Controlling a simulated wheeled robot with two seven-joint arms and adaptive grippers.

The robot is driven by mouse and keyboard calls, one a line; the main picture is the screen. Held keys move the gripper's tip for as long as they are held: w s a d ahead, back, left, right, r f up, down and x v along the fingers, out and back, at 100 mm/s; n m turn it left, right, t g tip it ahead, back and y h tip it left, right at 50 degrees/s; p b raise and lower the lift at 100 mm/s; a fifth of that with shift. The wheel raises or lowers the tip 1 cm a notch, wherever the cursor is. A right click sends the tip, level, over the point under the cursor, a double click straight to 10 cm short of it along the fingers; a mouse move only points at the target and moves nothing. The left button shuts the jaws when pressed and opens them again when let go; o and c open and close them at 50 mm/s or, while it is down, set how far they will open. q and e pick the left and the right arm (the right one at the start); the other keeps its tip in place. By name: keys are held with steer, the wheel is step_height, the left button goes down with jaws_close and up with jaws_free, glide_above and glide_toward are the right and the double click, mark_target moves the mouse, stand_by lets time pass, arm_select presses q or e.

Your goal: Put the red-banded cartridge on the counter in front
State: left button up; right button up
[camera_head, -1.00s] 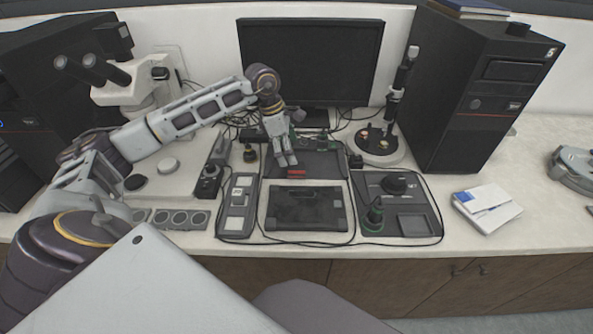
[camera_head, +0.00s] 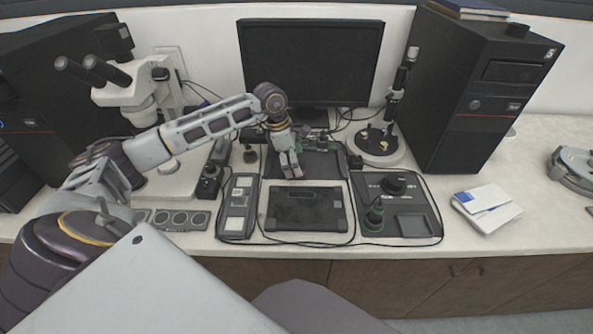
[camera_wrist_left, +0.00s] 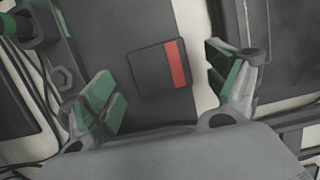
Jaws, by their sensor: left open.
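The red-banded cartridge (camera_wrist_left: 150,70) is a small dark square block with a red stripe along its right side in the left wrist view. It lies on a dark flat surface. In the head view only a bit of its red band (camera_head: 298,173) shows beside my fingers. My left gripper (camera_head: 290,170) is open above the cartridge. In the left wrist view its green-padded fingers (camera_wrist_left: 163,83) are on either side of the cartridge, with gaps on both sides. My right gripper is not in view.
The dark unit (camera_head: 325,163) under the fingers stands behind a black tablet-like device (camera_head: 306,208). A control box with a knob (camera_head: 397,204) is at the right, a long grey device (camera_head: 237,207) at the left. Cables run around them. A strip of counter (camera_head: 290,250) at the front is clear.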

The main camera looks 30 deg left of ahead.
arm_select(q)
steer(key=shift+x, duration=1.1)
steer(key=c, duration=1.2)
steer(key=shift+c, duration=0.2)
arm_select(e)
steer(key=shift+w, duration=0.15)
arm_select(q)
steer(key=shift+r, duration=0.5)
step_height(320, 180, up, 8)
steer(key=shift+f, duration=0.2)
steer(key=shift+r, duration=0.7)
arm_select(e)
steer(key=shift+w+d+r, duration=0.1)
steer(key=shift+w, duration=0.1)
